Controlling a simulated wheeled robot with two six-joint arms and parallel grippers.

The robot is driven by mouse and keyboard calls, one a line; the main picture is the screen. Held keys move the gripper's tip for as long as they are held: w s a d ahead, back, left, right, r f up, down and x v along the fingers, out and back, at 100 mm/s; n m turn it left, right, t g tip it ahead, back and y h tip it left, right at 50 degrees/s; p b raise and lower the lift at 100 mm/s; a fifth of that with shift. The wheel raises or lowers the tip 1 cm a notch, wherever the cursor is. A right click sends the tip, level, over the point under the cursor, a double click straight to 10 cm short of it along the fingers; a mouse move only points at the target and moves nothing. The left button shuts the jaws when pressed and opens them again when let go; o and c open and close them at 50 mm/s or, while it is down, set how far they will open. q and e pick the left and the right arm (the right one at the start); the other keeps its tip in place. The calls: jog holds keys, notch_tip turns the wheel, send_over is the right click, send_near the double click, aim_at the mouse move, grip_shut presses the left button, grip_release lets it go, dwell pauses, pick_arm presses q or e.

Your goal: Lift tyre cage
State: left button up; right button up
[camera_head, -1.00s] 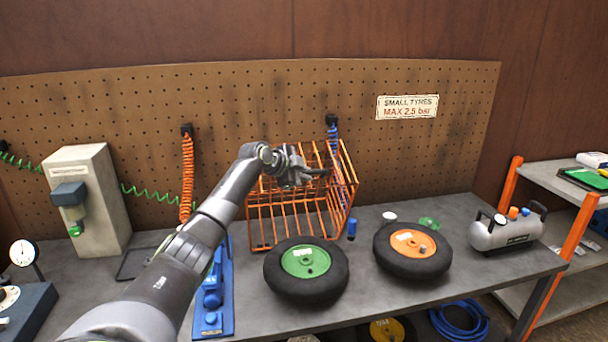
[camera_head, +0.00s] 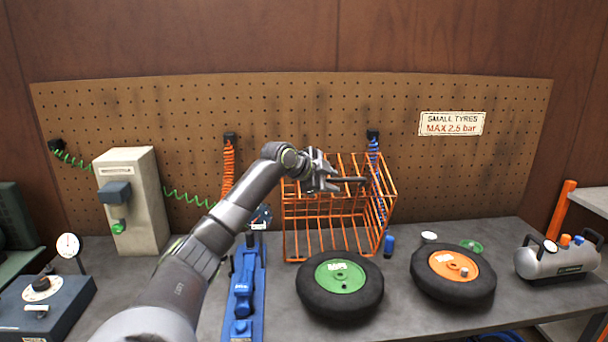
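The tyre cage (camera_head: 300,215) is an orange wire basket standing on the grey workbench against the pegboard. A dark bar (camera_head: 352,180), seemingly its handle, runs across its upper part. My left gripper (camera_head: 330,175) is in front of the cage's top, at the left end of this bar. Its fingers look apart, with nothing clearly held; whether they touch the bar I cannot tell. My arm hides part of the cage's upper left. My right gripper is out of view.
On the bench (camera_head: 400,320), a green-hubbed tyre (camera_head: 340,285) and an orange-hubbed tyre (camera_head: 453,275) lie before the cage. A grey box unit (camera_head: 132,200) stands left.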

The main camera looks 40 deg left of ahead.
pick_arm(q)
jog(key=b+v, duration=0.4)
jog(key=v, duration=0.7)
jog(key=shift+s, duration=0.2)
jog(key=shift+r, duration=0.1)
